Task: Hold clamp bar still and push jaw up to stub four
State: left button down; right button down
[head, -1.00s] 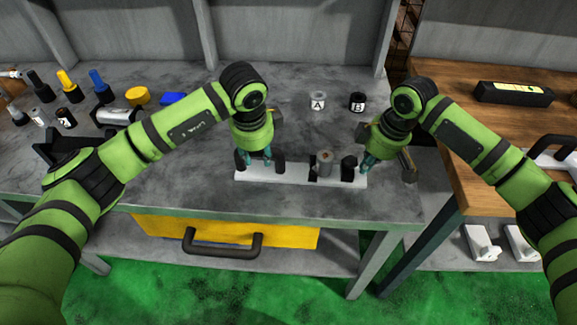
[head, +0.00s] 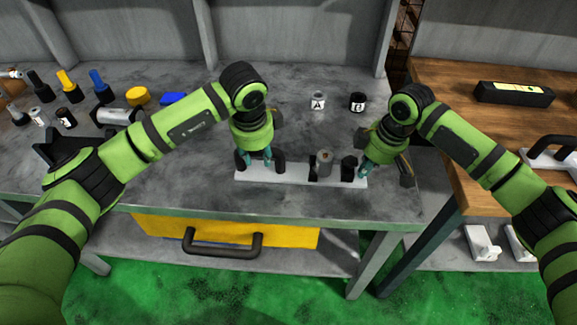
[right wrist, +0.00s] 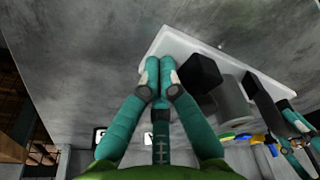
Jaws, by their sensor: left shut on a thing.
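The clamp bar (head: 300,174) is a long white bar lying along the front of the grey bench, with black upright pieces on it. My left gripper (head: 259,163) is shut on the bar's left part, between two black stubs. A grey cylinder (head: 324,160) stands on the right half, between a black block and the dark jaw (head: 348,168). My right gripper (head: 367,170) is at the bar's right end, just right of the jaw. In the right wrist view its fingertips (right wrist: 160,75) are together, beside the black jaw block (right wrist: 203,73); I cannot tell whether they touch it.
Several coloured bottles and parts, including a yellow piece (head: 137,95), sit at the back left. A wooden table (head: 440,90) adjoins on the right. The bench behind the bar is mostly clear.

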aim_at(346, 160)
jog(key=shift+r, duration=0.1)
jog(key=shift+a+v, duration=0.15)
jog(key=shift+v, duration=0.65)
jog(key=shift+a+v, duration=0.15)
jog(key=shift+v, duration=0.65)
pick_arm(q)
jog(key=shift+d, duration=0.15)
pick_arm(e)
jog(key=shift+w+a+r, duration=0.1)
jog(key=shift+a+r, duration=0.05)
jog(key=shift+a, duration=2.35)
jog(key=shift+w+r, duration=0.15)
jog(key=shift+r, duration=0.85)
jog(key=shift+w+d+v, duration=0.1)
jog(key=shift+w+v, duration=0.05)
jog(key=shift+v, duration=1.1)
jog(key=shift+w+d+v, duration=0.1)
jog(key=shift+d+v, duration=0.05)
jog(key=shift+v, duration=1.05)
pick_arm(q)
jog(key=shift+a, duration=0.2)
jog(key=c, duration=0.7)
grip_release()
jog(key=shift+c, duration=0.2)
